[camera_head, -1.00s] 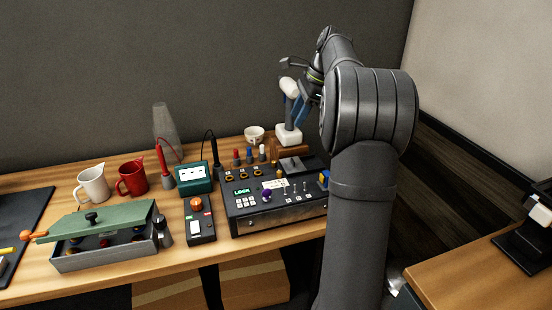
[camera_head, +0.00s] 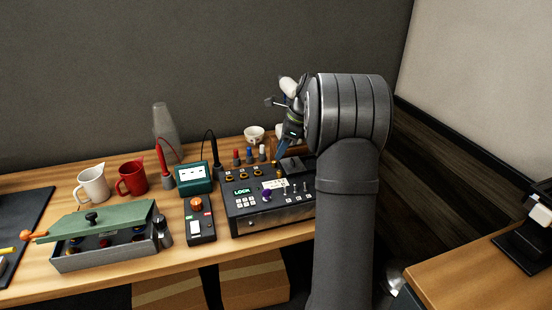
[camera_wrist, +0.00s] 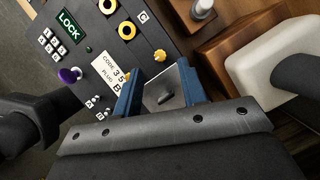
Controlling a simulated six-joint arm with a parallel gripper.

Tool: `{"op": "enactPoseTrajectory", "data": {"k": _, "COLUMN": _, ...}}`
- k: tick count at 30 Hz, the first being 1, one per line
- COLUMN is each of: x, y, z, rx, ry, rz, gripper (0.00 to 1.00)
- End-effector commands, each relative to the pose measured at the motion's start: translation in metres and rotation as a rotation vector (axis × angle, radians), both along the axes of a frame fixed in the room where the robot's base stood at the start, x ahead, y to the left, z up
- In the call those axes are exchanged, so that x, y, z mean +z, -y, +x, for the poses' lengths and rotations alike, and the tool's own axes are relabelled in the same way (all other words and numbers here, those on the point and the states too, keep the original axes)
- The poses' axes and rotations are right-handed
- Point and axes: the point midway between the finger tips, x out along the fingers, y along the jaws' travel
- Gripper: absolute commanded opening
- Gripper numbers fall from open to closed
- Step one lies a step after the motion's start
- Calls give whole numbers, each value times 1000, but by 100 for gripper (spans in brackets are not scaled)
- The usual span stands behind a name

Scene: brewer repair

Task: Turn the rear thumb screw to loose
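The black console (camera_head: 245,206) with a green LOCK display stands on the bench; it also shows in the wrist view (camera_wrist: 88,55). A small yellow knob (camera_wrist: 160,55) is on its top, beyond my fingertips; it shows in the head view (camera_head: 279,171). A second yellow piece is partly hidden by my left finger. I cannot tell for sure which is the rear thumb screw. My gripper (camera_wrist: 157,82) is open and empty, its two blue fingers apart above a grey plate (camera_wrist: 165,97) with a dark slot or lever. Contact cannot be told.
A white-based object with a dark handle (camera_wrist: 290,75) stands close right of my gripper in the wrist view, beside a wooden block (camera_wrist: 243,45). A white cup (camera_head: 254,135), red mug (camera_head: 132,178) and teal meter (camera_head: 194,180) stand left of my arm. A purple knob (camera_head: 266,195) is on the console.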

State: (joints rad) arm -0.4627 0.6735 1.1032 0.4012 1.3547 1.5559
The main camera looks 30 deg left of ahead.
Motion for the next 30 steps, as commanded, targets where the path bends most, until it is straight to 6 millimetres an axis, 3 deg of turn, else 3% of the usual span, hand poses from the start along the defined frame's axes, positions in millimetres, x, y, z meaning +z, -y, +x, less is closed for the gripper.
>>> {"op": "enactPoseTrajectory", "data": {"k": 7, "x": -34, "y": -13, "z": -6, "rx": 0, "ry": 0, "rz": 0, "gripper": 38}}
{"op": "enactPoseTrajectory", "data": {"k": 19, "x": -42, "y": -16, "z": -7, "rx": 0, "ry": 1, "rz": 0, "gripper": 38}}
{"op": "enactPoseTrajectory", "data": {"k": 20, "x": -42, "y": -16, "z": -7, "rx": 0, "ry": 1, "rz": 0, "gripper": 36}}
{"op": "enactPoseTrajectory", "data": {"k": 25, "x": -42, "y": -16, "z": -7, "rx": 0, "ry": 1, "rz": 0, "gripper": 3}}
{"op": "enactPoseTrajectory", "data": {"k": 30, "x": -42, "y": -16, "z": -7, "rx": 2, "ry": 1, "rz": 0, "gripper": 0}}
